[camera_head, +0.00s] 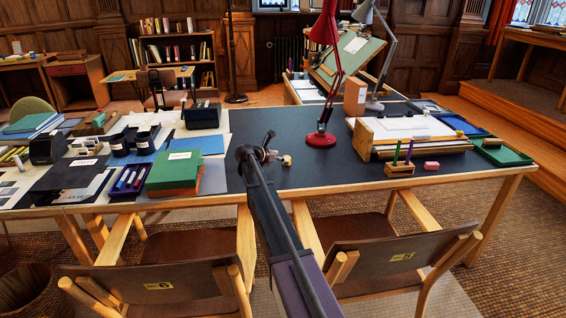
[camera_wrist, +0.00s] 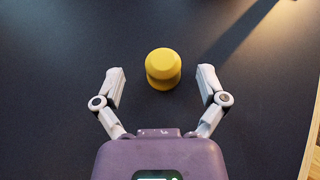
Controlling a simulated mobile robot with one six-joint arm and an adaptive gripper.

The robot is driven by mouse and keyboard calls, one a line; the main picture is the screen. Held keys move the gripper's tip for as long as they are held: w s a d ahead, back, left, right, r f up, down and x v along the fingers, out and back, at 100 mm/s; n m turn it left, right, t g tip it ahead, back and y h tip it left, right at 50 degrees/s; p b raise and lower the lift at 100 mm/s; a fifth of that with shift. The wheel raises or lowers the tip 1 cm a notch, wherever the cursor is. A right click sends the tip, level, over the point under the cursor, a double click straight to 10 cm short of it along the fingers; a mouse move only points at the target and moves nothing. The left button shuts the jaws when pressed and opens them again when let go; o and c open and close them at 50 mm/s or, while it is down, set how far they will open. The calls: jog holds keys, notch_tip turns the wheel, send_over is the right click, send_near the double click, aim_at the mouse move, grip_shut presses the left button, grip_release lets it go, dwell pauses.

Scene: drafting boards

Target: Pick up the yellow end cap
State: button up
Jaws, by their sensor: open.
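The yellow end cap (camera_wrist: 163,68) is a short, stepped round piece on the dark table top, ahead of my gripper and slightly above the line of the fingertips in the wrist view. In the head view the end cap (camera_head: 287,160) shows small at the end of my arm, left of the red lamp's base. My gripper (camera_wrist: 161,86) is open, with one finger on each side of the space below the cap. Nothing is between the fingers, and they do not touch the cap. In the head view my gripper (camera_head: 268,152) is partly hidden by my own arm.
The red lamp (camera_head: 321,139) stands just right of the cap. A green box (camera_head: 174,172) and papers lie to the left. A wooden pen holder (camera_head: 399,170), a pink block (camera_head: 431,166) and a wooden tray (camera_head: 362,141) are to the right. Dark table top around the cap is clear.

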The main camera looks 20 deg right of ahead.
aim_at(286, 156)
jog(key=shift+b+x, duration=0.55)
jog(key=shift+x, duration=1.35)
jog(key=c, duration=1.3)
